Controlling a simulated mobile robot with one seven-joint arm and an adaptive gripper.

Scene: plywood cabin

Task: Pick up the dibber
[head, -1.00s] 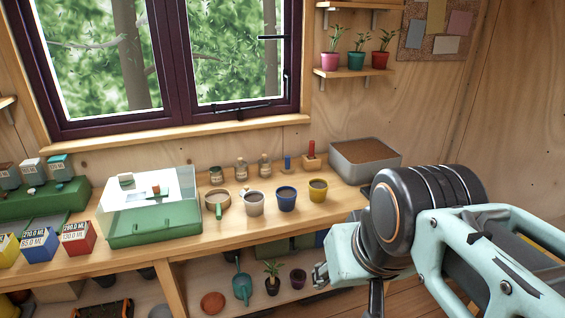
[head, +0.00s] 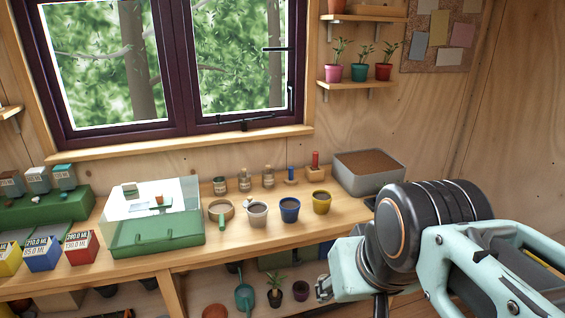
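No tool in view is certain to be the dibber. Two small upright pieces stand at the back of the bench: a blue-topped one (head: 291,173) and a red-topped one (head: 314,160), each on a wooden block. Either could be the dibber; they are too small to tell. My arm comes in from the lower right, in front of the bench. My gripper (head: 323,288) shows only as a small part at the arm's left end, low and away from both pieces. Its fingers are not clear, and I see nothing held.
Beige (head: 257,213), blue (head: 290,209) and yellow (head: 321,201) pots stand in front of the pieces. A grey soil tray (head: 369,174) is at their right. A green-based clear-lidded box (head: 155,235) and seed boxes are at left. Shelves with plants hang above.

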